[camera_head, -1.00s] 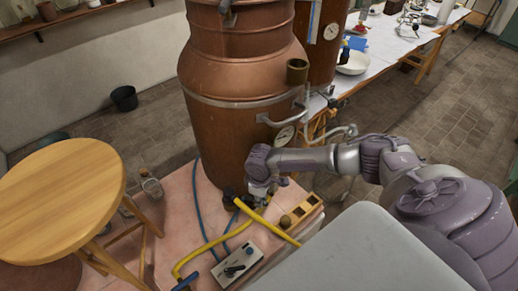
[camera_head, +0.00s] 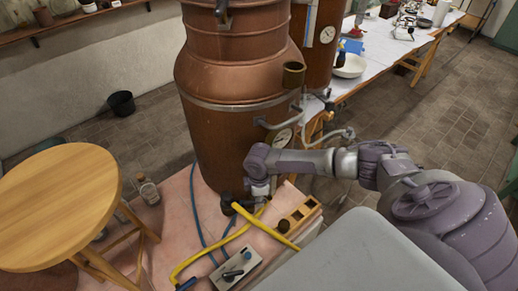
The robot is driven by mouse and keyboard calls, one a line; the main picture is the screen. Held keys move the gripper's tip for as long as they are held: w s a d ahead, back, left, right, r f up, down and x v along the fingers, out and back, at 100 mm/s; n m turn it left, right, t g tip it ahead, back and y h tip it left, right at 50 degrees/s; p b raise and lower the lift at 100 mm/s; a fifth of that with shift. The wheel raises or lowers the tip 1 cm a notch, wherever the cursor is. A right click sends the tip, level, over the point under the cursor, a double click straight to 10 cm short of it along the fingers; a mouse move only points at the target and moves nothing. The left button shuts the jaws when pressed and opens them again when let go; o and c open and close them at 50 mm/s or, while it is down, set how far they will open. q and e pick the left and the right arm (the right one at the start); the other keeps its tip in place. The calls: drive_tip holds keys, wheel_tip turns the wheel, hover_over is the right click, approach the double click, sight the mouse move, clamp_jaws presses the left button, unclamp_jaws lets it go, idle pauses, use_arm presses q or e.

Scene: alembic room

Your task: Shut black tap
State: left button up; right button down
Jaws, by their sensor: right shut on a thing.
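The black tap (camera_head: 227,203) is a small dark fitting low at the foot of the big copper vessel (camera_head: 235,145). My right gripper (camera_head: 257,207) points down beside the vessel's lower front, right at the tap. It is shut on what looks like part of the tap, but the fingertips are small and partly hidden by yellow tubing (camera_head: 262,226). The handle's exact angle cannot be made out. My left gripper is out of view.
A grey control box (camera_head: 237,269), blue hose (camera_head: 197,215) and wooden block with holes (camera_head: 301,213) lie near the tap. A round wooden stool (camera_head: 58,205) stands left, with a glass bottle (camera_head: 148,190) beside it. A white-topped bench (camera_head: 372,50) runs behind right.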

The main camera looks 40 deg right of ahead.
drive_tip(key=shift+r, duration=0.1)
drive_tip(key=c, duration=1.1)
unclamp_jaws()
